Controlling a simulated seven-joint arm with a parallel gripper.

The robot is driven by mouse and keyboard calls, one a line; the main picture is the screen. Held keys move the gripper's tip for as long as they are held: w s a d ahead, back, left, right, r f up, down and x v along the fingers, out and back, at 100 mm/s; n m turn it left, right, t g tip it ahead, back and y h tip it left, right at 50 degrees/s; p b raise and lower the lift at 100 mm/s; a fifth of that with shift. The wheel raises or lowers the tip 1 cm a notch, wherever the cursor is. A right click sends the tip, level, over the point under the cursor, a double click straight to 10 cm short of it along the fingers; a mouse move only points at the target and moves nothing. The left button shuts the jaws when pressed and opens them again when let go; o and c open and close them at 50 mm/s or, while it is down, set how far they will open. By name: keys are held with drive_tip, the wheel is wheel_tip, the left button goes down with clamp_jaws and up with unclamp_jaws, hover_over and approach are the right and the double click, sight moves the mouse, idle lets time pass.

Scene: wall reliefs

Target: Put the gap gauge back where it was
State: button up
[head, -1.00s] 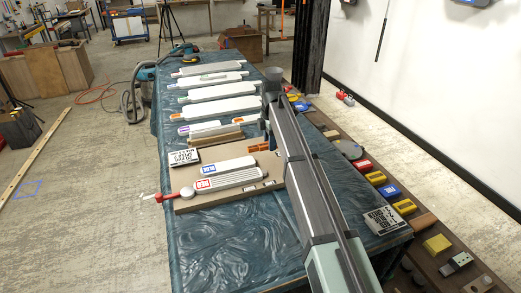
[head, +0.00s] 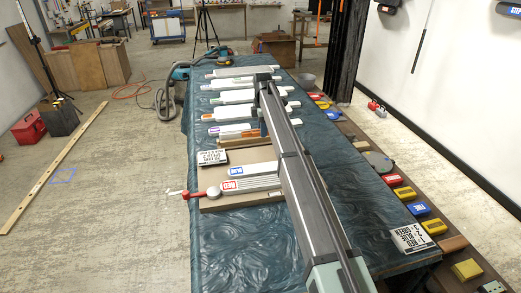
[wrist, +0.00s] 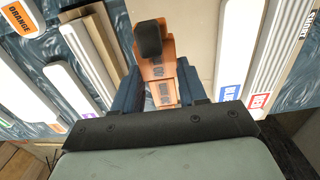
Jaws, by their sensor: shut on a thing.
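The gap gauge appears to be the orange-brown piece with dark markings and a black end (wrist: 158,72). It sits between the blue fingers of my gripper (wrist: 160,95) in the wrist view, which are shut on it. The piece is over or beside a tan board (wrist: 200,35); whether it touches the board I cannot tell.
Several white strips (head: 235,97) lie in rows on the dark cloth-covered table (head: 240,250). A black-and-white sign (head: 212,157) stands by the board. A red-handled tool (head: 195,194) is at its left edge. Yellow, blue and red blocks (head: 419,209) line a shelf at right.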

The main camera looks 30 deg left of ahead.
sight(262, 152)
wheel_tip(262, 152, down, 9)
idle(0.5)
drive_tip(key=shift+f, duration=0.2)
drive_tip(key=o, duration=1.1)
drive_tip(key=shift+o, duration=0.2)
wheel_tip(262, 152, up, 12)
drive_tip(key=shift+r, duration=0.2)
drive_tip(key=shift+d, duration=0.1)
